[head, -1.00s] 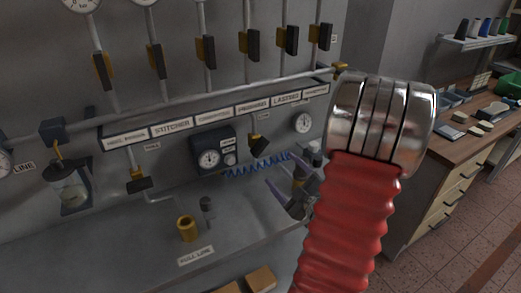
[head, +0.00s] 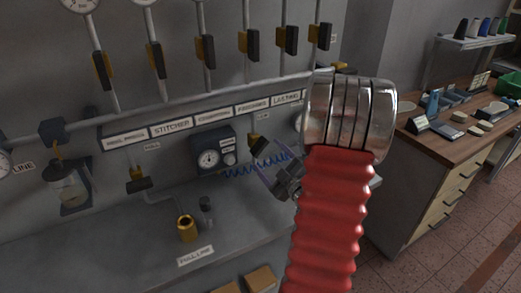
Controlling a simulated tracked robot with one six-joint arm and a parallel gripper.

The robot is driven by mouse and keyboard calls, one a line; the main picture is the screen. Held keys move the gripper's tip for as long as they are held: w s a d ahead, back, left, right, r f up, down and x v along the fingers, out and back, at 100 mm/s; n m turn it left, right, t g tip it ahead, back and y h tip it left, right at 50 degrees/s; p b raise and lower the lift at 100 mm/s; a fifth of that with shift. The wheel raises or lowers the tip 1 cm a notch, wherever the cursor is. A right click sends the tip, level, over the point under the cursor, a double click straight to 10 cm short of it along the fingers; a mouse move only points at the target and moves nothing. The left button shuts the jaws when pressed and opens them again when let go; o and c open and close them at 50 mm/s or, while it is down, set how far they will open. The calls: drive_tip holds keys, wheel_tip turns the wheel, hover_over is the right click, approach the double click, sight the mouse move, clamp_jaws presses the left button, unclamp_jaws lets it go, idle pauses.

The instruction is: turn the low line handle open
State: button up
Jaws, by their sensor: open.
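A yellow valve with a black handle (head: 258,146) sits on the wall under the labelled rail, right of the square gauge box. The small tag above it (head: 262,116) is too small to read surely, so I cannot confirm it is the low line. The handle is tilted, its black end pointing down to the right. My gripper (head: 268,165) is open and empty, just below and right of this handle. I see no clear contact. My red arm sleeve and metal collar hide the area to the right.
A similar valve with a black handle (head: 139,183) is at left, above the FULL LINE plate (head: 196,256). Several upper valves hang above the rail (head: 180,105).

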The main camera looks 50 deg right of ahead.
sight(262, 151)
drive_tip(key=x, duration=0.6)
drive_tip(key=shift+c, duration=0.6)
drive_tip(key=shift+a, duration=0.15)
drive_tip(key=c, duration=0.9)
